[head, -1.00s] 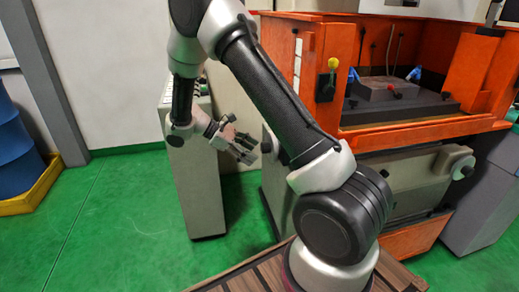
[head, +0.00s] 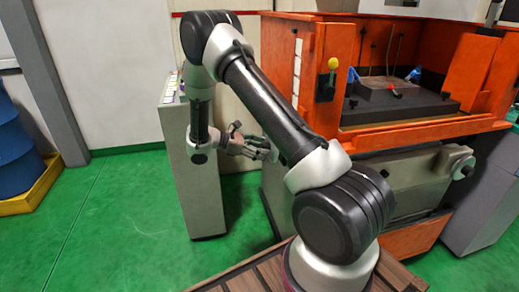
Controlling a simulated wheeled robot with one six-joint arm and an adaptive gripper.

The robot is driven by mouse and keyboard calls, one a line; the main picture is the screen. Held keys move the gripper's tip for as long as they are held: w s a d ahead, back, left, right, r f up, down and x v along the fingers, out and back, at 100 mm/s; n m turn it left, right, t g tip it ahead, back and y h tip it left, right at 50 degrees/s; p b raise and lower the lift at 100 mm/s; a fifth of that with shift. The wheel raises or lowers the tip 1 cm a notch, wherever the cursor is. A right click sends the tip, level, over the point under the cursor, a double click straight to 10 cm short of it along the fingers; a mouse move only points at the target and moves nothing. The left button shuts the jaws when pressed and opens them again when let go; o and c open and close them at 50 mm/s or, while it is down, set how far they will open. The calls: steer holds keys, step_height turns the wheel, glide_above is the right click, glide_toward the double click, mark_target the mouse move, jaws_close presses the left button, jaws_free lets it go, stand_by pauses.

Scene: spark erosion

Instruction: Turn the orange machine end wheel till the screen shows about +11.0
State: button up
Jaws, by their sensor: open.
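The orange machine (head: 334,48) stands at the right with an open work tank. Its left end is largely behind my arm, and I cannot make out the end wheel there. A grey handwheel (head: 460,163) shows on the machine's front at the right. My gripper (head: 268,150) is open beside the machine's left end, fingers pointing right toward it. I cannot tell whether the fingers touch anything. No readable screen number is in view.
A narrow grey cabinet (head: 195,200) with buttons on top stands just left of the machine, behind my wrist. A blue barrel (head: 14,150) in a yellow tray (head: 35,195) is at the far left. The green floor between them is clear.

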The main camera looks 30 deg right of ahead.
steer(key=c, duration=1)
steer(key=shift+n+g, duration=0.3)
steer(key=shift+n, duration=0.2)
steer(key=o, duration=1)
steer(key=v, duration=1.2)
steer(key=shift+r, duration=0.1)
